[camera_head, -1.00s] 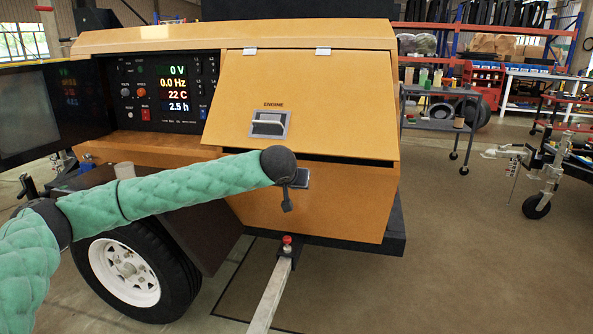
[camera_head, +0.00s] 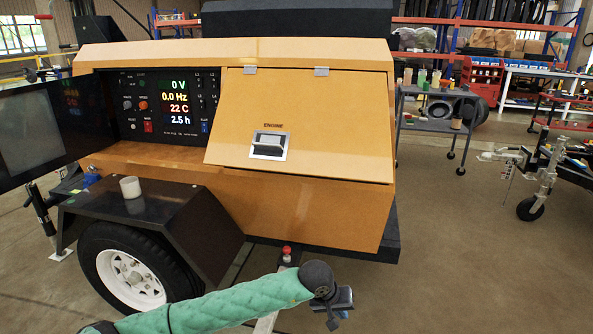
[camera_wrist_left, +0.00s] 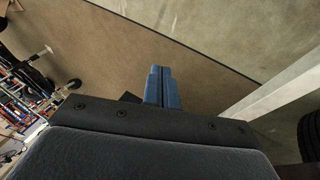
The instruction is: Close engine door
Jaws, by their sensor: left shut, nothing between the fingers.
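The engine door (camera_head: 320,125) is the orange panel marked ENGINE on the front of the orange generator housing, hinged at its top edge. It hangs down over its opening, with a thin dark line along its lower edge. I cannot tell whether it is latched. Its grey handle (camera_head: 269,145) sits in the door's left part. My left gripper (camera_head: 343,299) is low in front of the housing, below the door and apart from it. Its blue fingers (camera_wrist_left: 162,87) are together and empty in the left wrist view, above the floor. My right gripper is not in view.
The control panel (camera_head: 170,105) with lit readouts is left of the door, with an open dark screen-like panel (camera_head: 35,120) beside it. A white cup (camera_head: 130,187) stands on the black fender (camera_head: 165,212). A drawbar with a red knob (camera_head: 286,252) lies behind my arm.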

